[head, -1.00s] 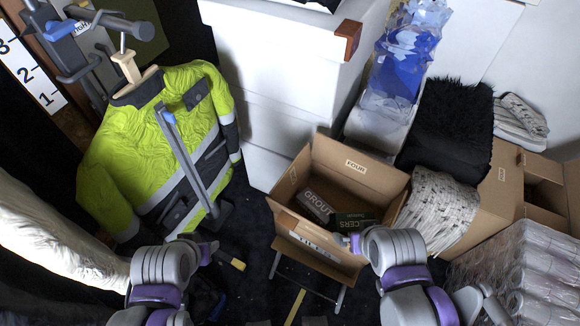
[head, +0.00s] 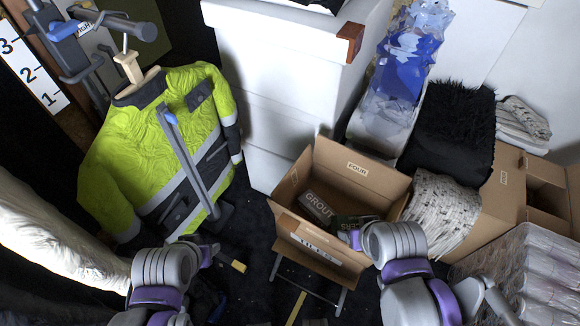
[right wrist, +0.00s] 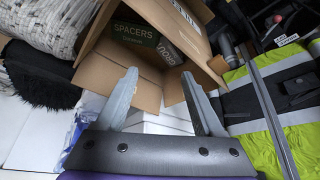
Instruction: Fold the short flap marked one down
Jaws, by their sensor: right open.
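The open cardboard box (head: 290,195) stands on a low stand, its top open. Its back flap (head: 357,168), marked FOUR, stands up. A front panel (head: 318,262) bears a label I cannot read clearly. I see no readable ONE mark on any flap. Inside lie a GROUT pack (head: 319,205) and a dark SPACERS pack, readable in the right wrist view (right wrist: 136,39). My right gripper (head: 354,239) is over the box's front right edge. In the right wrist view my right gripper (right wrist: 163,82) is open and empty. My left gripper (head: 213,249) is left of the box, fingers unclear.
White drawers (head: 275,90) stand behind the box. A hi-vis jacket (head: 160,150) hangs at left. A striped rug (head: 440,208), a black furry cushion (head: 452,130) and another open carton (head: 505,190) crowd the right. Dark floor shows between my arms.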

